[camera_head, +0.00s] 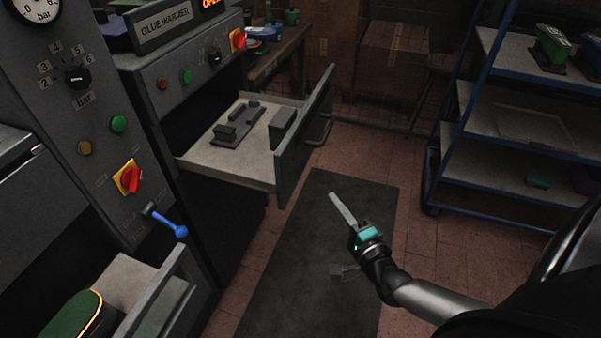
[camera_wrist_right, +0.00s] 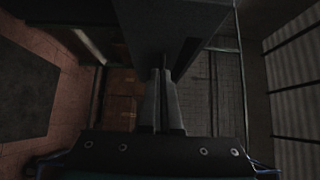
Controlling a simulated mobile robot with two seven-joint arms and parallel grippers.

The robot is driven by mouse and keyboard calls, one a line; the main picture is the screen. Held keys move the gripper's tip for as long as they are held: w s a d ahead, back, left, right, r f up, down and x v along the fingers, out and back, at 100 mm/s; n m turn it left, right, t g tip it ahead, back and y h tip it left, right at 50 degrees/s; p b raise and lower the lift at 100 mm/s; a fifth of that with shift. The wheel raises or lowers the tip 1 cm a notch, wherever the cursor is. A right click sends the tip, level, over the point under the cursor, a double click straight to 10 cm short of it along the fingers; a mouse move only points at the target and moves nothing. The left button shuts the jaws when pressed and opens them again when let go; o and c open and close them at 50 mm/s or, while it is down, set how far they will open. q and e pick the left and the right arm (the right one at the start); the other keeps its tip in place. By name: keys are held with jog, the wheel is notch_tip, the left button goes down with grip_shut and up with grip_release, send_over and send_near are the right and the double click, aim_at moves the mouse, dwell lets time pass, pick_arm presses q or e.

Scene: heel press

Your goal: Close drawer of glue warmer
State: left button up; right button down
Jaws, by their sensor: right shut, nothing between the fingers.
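The glue warmer (camera_head: 165,72) stands at the upper left of the head view, with its name on a sign. Its drawer (camera_head: 238,167) is pulled out, showing a pale tray with dark grey blocks on it. The drawer's grey front panel (camera_head: 303,143) carries a bar handle (camera_head: 321,131) on its outer side. My right gripper (camera_head: 334,198) is shut and empty, to the lower right of the front panel in the picture. In the right wrist view its fingers (camera_wrist_right: 163,75) are together, with a dark grey panel ahead of them. My left gripper is not in view.
A press panel with gauge and knobs (camera_head: 80,76) stands at the left. Below it, another open drawer (camera_head: 157,295) holds a green-topped item. A blue-framed shelf rack (camera_head: 478,165) stands at the right. A dark mat (camera_head: 300,270) covers clear floor between them.

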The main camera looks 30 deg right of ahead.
jog(key=b, duration=0.1)
send_near(295, 167)
jog(key=w+d, duration=0.3)
jog(key=shift+w+a+r, duration=0.1)
jog(key=shift+w+a, duration=0.35)
jog(key=shift+w, duration=0.15)
jog(key=shift+w+a, duration=0.4)
jog(key=shift+w, duration=0.25)
jog(key=shift+w+a, duration=0.25)
jog(key=shift+w, duration=0.1)
